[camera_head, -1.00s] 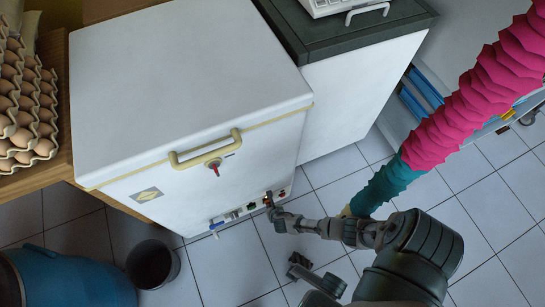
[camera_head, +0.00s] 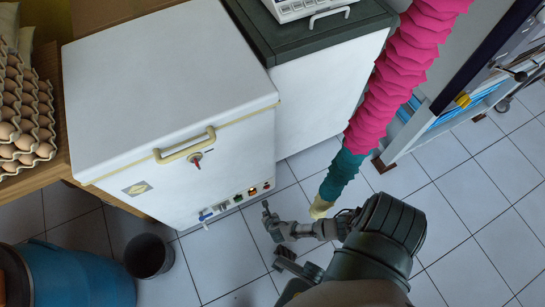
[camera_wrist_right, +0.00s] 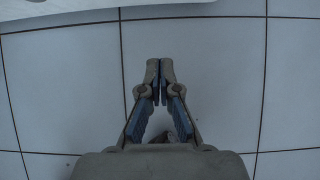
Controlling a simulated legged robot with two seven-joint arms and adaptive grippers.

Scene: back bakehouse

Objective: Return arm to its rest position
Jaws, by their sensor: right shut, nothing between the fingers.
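My right gripper (camera_head: 267,214) is shut and empty. It hangs over the tiled floor, just in front of the white chest freezer (camera_head: 180,70) and apart from its control panel (camera_head: 235,200). In the right wrist view, the two fingertips (camera_wrist_right: 160,70) meet above bare floor tiles (camera_wrist_right: 215,75). My right arm (camera_head: 375,240) is bent and comes in from the lower right. Below the right gripper, a dark jointed part (camera_head: 285,262) shows that may be my left gripper; its jaws cannot be made out.
A pink and teal ruffled hanging thing (camera_head: 390,80) with a pale yellow end is close behind my right forearm. A dark bin (camera_head: 149,257) and blue barrel (camera_head: 85,275) stand left. Egg trays (camera_head: 25,120) lie on a wooden table. Open floor (camera_head: 460,220) lies right.

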